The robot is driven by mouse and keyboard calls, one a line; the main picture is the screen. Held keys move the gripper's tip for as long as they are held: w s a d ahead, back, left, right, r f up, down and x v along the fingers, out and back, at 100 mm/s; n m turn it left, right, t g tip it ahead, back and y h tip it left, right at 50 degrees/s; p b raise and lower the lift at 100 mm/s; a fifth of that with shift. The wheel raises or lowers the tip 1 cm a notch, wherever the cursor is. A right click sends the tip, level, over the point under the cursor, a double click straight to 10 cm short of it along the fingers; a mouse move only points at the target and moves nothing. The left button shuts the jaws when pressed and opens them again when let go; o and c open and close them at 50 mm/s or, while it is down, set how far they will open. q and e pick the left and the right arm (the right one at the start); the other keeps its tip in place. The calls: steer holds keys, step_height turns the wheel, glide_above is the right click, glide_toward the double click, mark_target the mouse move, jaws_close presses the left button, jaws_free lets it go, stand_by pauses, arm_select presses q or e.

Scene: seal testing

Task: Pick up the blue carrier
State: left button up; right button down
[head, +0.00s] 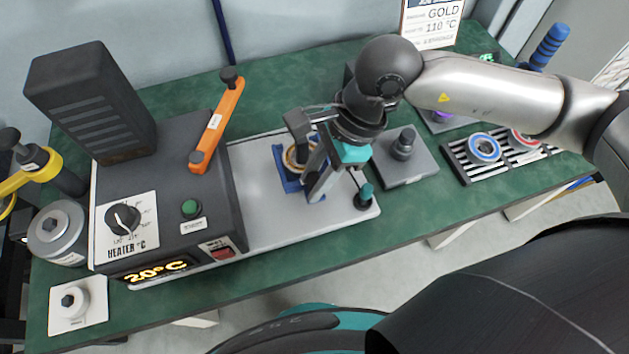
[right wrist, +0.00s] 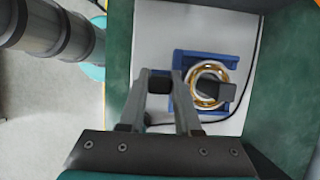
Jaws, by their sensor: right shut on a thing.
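The blue carrier (head: 279,155) sits on the light grey plate of the heater, with a gold-and-silver bearing ring (head: 290,158) on it. It also shows in the right wrist view (right wrist: 178,102), where the ring lies around a dark block. My right gripper (head: 312,172) reaches down at the carrier's near right side and covers part of it. In the right wrist view its two fingers (right wrist: 160,84) close at the carrier's left edge, shut on the carrier. The exact contact is partly hidden by the fingers. My left gripper is not in view.
The heater box (head: 165,190) with an orange lever (head: 218,122) stands left of the carrier. A grey block with a dark knob (head: 404,150) and a slotted rack (head: 500,158) with bearings stand to the right. A cable runs beside the plate.

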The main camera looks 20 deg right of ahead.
step_height(320, 180, up, 17)
steer(key=p, duration=0.2)
steer(key=shift+f, duration=0.15)
steer(key=shift+w+p, duration=0.1)
steer(key=shift+p, duration=0.25)
